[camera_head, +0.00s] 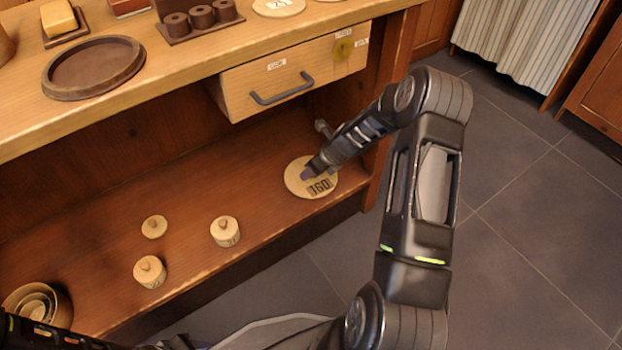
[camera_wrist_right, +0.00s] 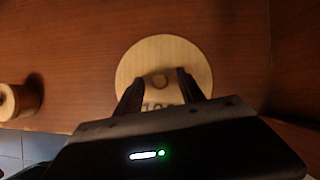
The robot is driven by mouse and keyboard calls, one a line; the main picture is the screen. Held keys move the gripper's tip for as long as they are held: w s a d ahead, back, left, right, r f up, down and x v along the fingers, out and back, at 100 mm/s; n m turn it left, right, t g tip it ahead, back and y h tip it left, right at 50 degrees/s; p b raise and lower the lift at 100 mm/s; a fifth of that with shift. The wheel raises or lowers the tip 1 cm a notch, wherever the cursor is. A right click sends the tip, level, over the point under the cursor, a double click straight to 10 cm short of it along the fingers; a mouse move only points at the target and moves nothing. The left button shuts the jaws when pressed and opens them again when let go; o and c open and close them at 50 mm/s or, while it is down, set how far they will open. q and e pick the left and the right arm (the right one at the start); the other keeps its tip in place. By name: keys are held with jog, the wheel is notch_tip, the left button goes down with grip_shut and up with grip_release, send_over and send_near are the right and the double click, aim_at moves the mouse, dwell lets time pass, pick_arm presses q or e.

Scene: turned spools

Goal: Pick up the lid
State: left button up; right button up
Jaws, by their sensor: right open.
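Several pale knobbed pieces stand on the lower shelf: a flat, lid-like one (camera_head: 154,228) and two taller ones, one at the front (camera_head: 150,273) and one to the right (camera_head: 225,233). A round pale wooden disc (camera_head: 300,186) marked 160 lies flat at the shelf's right end. It also shows in the right wrist view (camera_wrist_right: 197,68), with a small round knob or hole at its middle. My right gripper (camera_wrist_right: 158,88) is open over this disc, its fingers on either side of the middle; contact cannot be told. My left gripper is not in view.
A drawer (camera_head: 296,84) with a dark handle is above the shelf, close to my right arm. Nested bowls (camera_head: 22,296) sit at the shelf's left end. The worktop holds a brown round tray (camera_head: 92,68) and a rack of dark spools (camera_head: 200,18).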

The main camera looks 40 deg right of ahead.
jog(key=shift+c, duration=0.3)
grip_shut()
dwell(0.5)
